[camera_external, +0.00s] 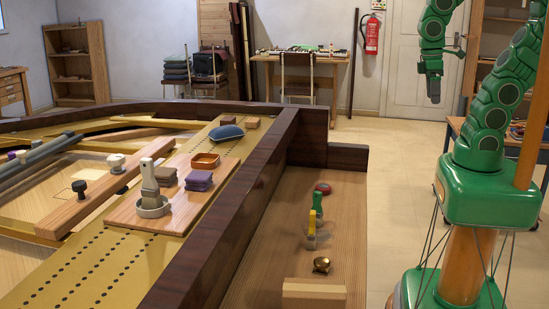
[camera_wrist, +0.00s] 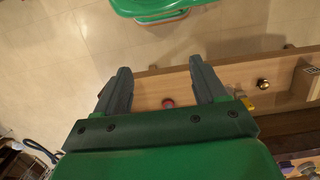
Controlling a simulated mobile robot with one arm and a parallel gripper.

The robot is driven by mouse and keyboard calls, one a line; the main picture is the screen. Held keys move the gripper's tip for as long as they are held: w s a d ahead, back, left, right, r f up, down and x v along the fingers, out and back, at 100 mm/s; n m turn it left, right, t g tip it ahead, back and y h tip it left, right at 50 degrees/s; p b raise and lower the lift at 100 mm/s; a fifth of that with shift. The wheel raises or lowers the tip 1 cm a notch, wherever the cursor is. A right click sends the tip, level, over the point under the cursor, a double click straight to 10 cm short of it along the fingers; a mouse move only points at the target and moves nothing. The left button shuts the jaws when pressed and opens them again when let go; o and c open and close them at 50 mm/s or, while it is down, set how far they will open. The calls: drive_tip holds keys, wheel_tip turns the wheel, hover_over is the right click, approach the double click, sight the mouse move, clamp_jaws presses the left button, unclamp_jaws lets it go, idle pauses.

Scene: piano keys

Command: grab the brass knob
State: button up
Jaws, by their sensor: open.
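The brass knob (camera_external: 321,264) sits on the wooden key shelf, near the pale wooden block at the front in the external view. In the wrist view the brass knob (camera_wrist: 263,84) is small, right of my fingers. My gripper (camera_external: 434,92) hangs in the air at the upper right of the external view, well apart from the knob. In the wrist view my gripper (camera_wrist: 160,67) is open, with its two grey fingers spread and nothing between them touching.
A yellow-handled tool (camera_external: 311,226), a green-handled tool (camera_external: 317,200) and a red disc (camera_external: 323,188) stand on the shelf behind the knob. A pale wooden block (camera_external: 314,294) lies in front of it. The dark piano rim (camera_external: 245,201) rises on the left.

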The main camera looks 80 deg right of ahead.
drive_tip(key=w+a+r+m+t+y, duration=0.1)
drive_tip(key=w+a+r+t, duration=0.25)
drive_tip(key=w+a, duration=0.4)
drive_tip(key=w+a+r+t+y, duration=0.15)
drive_tip(key=w+a+r, duration=0.35)
drive_tip(key=w, duration=0.6)
drive_tip(key=w+a+r+m+t, duration=0.1)
drive_tip(key=w+a+r+t, duration=0.25)
drive_tip(key=w+a, duration=0.45)
drive_tip(key=n+t+h, duration=0.6)
drive_tip(key=n+h, duration=0.2)
drive_tip(key=n, duration=1.8)
hover_over(326, 261)
drive_tip(key=w+d, duration=0.1)
drive_tip(key=d, duration=0.8)
wheel_tip(326, 261, down, 35)
drive_tip(key=s+a+f+n+y, duration=0.1)
drive_tip(key=s+a+f+n, duration=0.1)
drive_tip(key=a+f+n, duration=0.1)
drive_tip(key=s+a+f+n+y, duration=0.2)
drive_tip(key=a+f+n, duration=0.1)
drive_tip(key=f+n, duration=0.1)
drive_tip(key=s+a+f+n+t+y, duration=0.1)
drive_tip(key=s+a+f+n+y, duration=0.1)
drive_tip(key=s+a+f+n, duration=0.1)
drive_tip(key=shift+s+f+n+y, duration=0.1)
drive_tip(key=shift+f+n+y, duration=0.15)
drive_tip(key=shift+f+n, duration=0.55)
drive_tip(key=shift+x, duration=3.8)
drive_tip(key=shift+r, duration=0.15)
